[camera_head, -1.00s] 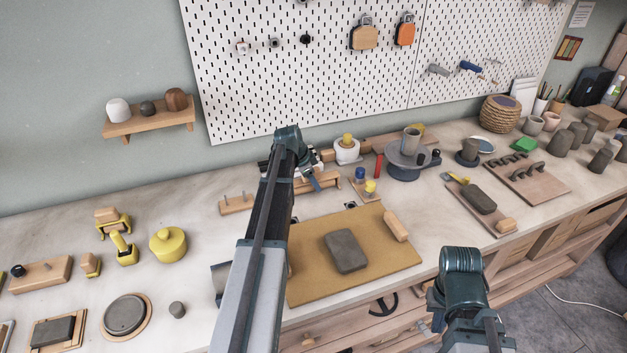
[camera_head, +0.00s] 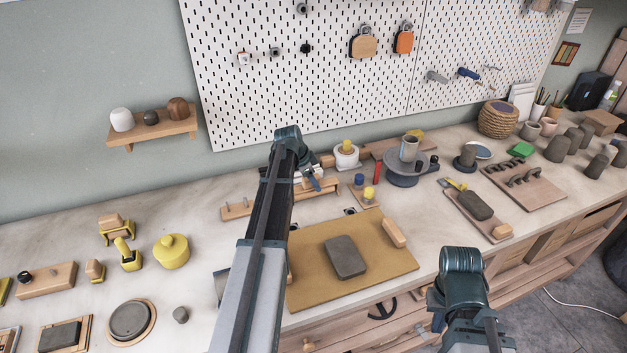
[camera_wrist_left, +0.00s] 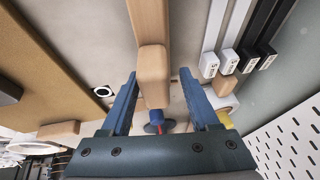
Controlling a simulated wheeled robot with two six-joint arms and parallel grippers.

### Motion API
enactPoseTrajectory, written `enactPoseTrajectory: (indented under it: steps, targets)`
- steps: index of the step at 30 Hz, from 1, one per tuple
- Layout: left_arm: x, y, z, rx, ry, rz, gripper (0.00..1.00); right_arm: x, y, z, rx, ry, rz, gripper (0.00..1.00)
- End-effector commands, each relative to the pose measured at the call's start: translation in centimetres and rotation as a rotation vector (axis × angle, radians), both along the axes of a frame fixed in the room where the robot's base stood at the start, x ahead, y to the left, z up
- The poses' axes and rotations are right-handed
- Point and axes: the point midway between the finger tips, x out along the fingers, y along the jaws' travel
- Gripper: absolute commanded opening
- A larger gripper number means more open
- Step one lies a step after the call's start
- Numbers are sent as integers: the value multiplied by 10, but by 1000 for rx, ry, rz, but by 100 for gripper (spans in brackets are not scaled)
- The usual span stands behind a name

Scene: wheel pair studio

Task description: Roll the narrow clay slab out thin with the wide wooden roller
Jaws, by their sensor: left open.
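A grey clay slab (camera_head: 345,257) lies flat on an ochre board (camera_head: 310,292) at the front of the bench. My left gripper (camera_head: 314,180) is over the back of the bench, behind the board. In the left wrist view its two fingers (camera_wrist_left: 160,105) are apart, with a long pale wooden piece (camera_wrist_left: 153,70) showing between them. I cannot tell whether this is the wide roller or part of the wooden rack (camera_head: 320,188), and no grip on it shows. My right gripper (camera_head: 438,322) hangs low in front of the bench, seen edge-on; its opening is unclear.
A small rounded wooden piece (camera_head: 393,233) lies on the board's right edge. Black and white labelled strips (camera_wrist_left: 228,60) lie right of the left gripper in the wrist view. A turntable (camera_head: 407,170) with a cup stands behind right.

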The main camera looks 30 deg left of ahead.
Motion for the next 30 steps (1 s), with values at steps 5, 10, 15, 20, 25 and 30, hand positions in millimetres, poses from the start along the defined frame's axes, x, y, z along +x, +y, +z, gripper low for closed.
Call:
enactPoseTrajectory:
  steps: [5,10,15,20,25,30]
  targets:
    - [0,0,9,0,0,0,62,0,0,9,0,0,0,0]
    - [0,0,15,0,0,0,62,0,0,15,0,0,0,0]
    - [0,0,22,0,0,0,62,0,0,22,0,0,0,0]
    - [0,0,25,0,0,0,62,0,0,25,0,0,0,0]
    - [0,0,25,0,0,0,62,0,0,25,0,0,0,0]
    - [0,0,25,0,0,0,40,0,0,25,0,0,0,0]
